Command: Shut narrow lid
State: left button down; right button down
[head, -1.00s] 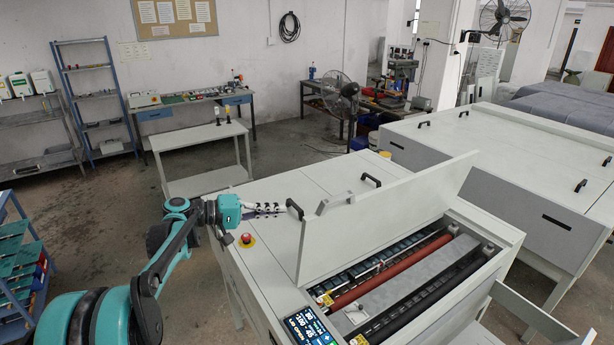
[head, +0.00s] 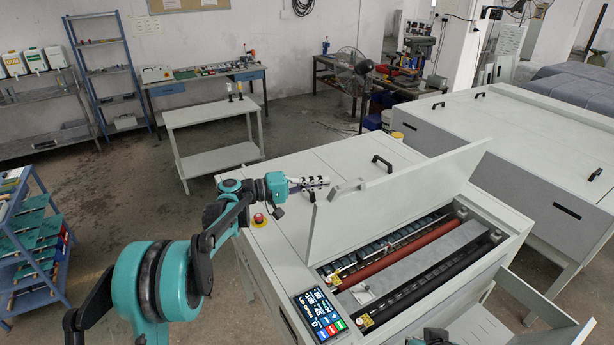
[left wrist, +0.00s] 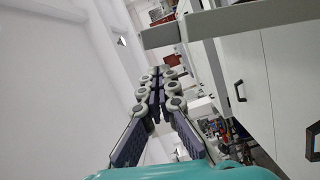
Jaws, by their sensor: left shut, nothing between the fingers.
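The narrow lid (head: 395,205) is a long pale grey panel standing raised, tilted from upright, along the open bay of the plate processor (head: 290,160). My left gripper (head: 327,181) is shut and empty, at the upper left end of the lid, just behind its top edge. I cannot tell whether it touches the lid. In the left wrist view the closed dark fingers (left wrist: 159,80) point up the picture, beside a grey bar (left wrist: 240,20) that may be the lid's edge. My right gripper is not in view.
Red and black rollers (head: 385,261) lie exposed in the bay. A control screen (head: 318,314) is at the near corner, and a red stop button (head: 259,218) is on the left. Another panel (head: 545,310) stands open at lower right. A black handle (head: 382,163) is on the flat cover behind.

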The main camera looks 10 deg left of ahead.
pick_arm(q)
jog(key=shift+s+d+f, duration=0.1)
jog(key=shift+s+d, duration=0.35)
jog(key=shift+s, duration=0.25)
